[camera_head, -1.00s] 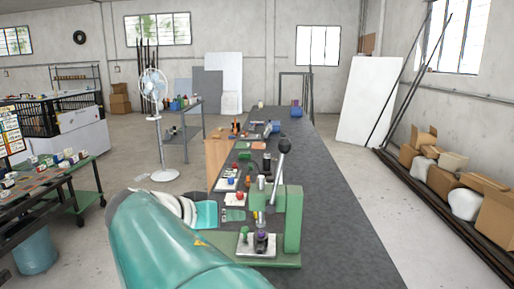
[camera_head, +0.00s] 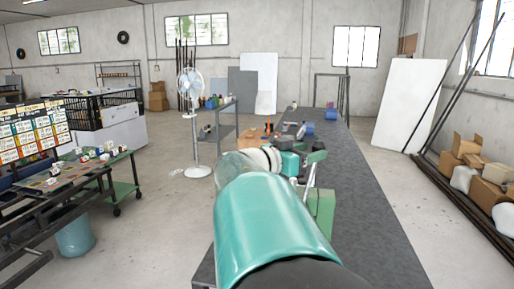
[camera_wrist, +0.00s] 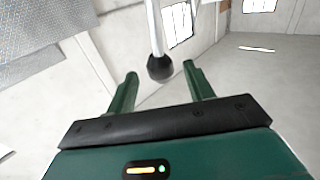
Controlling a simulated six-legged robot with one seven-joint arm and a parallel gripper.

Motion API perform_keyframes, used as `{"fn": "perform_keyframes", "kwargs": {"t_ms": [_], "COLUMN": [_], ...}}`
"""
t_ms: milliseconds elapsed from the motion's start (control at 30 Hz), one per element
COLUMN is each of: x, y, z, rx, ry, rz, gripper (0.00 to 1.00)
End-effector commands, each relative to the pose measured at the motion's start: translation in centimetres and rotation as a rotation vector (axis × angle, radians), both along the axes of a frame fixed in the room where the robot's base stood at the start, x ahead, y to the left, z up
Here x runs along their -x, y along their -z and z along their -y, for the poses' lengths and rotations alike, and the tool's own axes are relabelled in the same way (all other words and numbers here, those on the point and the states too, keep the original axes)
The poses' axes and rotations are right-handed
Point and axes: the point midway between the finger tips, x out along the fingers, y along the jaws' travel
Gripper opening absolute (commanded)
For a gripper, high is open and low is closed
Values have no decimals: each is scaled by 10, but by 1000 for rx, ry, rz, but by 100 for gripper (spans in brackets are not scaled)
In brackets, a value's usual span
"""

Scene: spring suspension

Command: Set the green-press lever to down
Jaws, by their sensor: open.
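The green press (camera_head: 322,208) stands on the dark bench, mostly hidden behind my arm in the head view. Its pale metal lever (camera_head: 309,178) rises steeply from it, leaning slightly right. The lever's top is hidden at my gripper (camera_head: 317,156). In the wrist view, the black ball knob (camera_wrist: 160,67) on the lever rod (camera_wrist: 155,28) shows just beyond the gap between my two green fingers. My gripper (camera_wrist: 160,80) is open, with one finger on each side of the knob's line. Neither finger visibly touches it.
The long dark bench (camera_head: 375,215) runs away from me, with small items further back. A fan (camera_head: 193,115) and a grey shelf stand (camera_head: 222,130) are beyond it on the left. Cardboard boxes (camera_head: 487,165) line the right wall.

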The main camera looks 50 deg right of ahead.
Motion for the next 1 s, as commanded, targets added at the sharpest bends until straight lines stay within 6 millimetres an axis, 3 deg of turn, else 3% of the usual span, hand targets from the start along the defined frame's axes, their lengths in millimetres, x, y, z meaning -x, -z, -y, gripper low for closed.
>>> {"fn": "perform_keyframes", "kwargs": {"t_ms": [200, 567, 600, 867, 1000], "x": [9, 12, 12, 12, 11], "y": [1, 0, 0, 0, 0], "z": [31, 38, 38, 38, 38], "rx": [-1, 0, 0, 0, 0], "ry": [-1, -2, -2, -2, -3], "rz": [0, 0, 0, 0, -1], "gripper": [52, 52, 50, 0, 0]}}
